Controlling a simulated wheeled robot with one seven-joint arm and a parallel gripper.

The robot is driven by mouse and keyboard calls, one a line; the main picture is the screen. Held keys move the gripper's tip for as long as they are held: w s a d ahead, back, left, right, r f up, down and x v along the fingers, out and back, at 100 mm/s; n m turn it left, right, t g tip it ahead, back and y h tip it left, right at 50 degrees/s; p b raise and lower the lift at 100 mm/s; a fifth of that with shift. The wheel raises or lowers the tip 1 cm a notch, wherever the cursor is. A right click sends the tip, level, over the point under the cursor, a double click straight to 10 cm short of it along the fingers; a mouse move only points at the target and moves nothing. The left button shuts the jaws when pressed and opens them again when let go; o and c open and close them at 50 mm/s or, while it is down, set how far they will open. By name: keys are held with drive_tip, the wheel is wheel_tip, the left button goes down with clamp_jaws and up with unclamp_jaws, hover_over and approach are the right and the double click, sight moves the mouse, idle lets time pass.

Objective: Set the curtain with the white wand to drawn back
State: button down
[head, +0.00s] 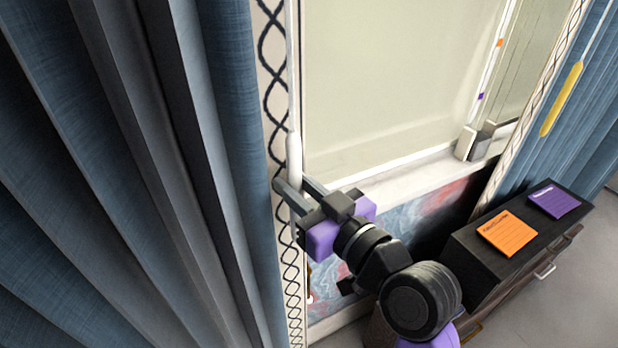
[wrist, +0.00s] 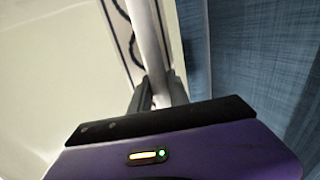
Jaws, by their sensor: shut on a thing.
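The blue curtain (head: 215,150) hangs in folds over the left side of the head view, beside the pale window. Its white wand (head: 294,158) hangs along the curtain's patterned edge band (head: 273,75). My gripper (head: 294,186) is shut on the lower part of the wand. In the wrist view the wand (wrist: 146,45) runs down between my dark fingers (wrist: 158,95), with the blue curtain (wrist: 265,60) to the right. The gripped part of the wand is partly hidden by the fingers.
A second blue curtain with a yellow wand (head: 562,100) hangs at the right. A dark cabinet (head: 470,252) below it carries an orange note (head: 508,233) and a purple note (head: 555,200). The window sill (head: 400,172) lies behind my gripper.

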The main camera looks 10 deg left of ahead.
drive_tip(key=shift+s+a, duration=0.15)
drive_tip(key=shift+a, duration=0.1)
drive_tip(key=c, duration=1.3)
unclamp_jaws()
drive_tip(key=shift+o, duration=0.2)
drive_tip(key=shift+d, duration=0.1)
drive_tip(key=b+v, duration=0.2)
drive_tip(key=v, duration=0.5)
drive_tip(key=shift+s+d, duration=0.25)
drive_tip(key=shift+s, duration=0.05)
drive_tip(key=shift+r, duration=0.1)
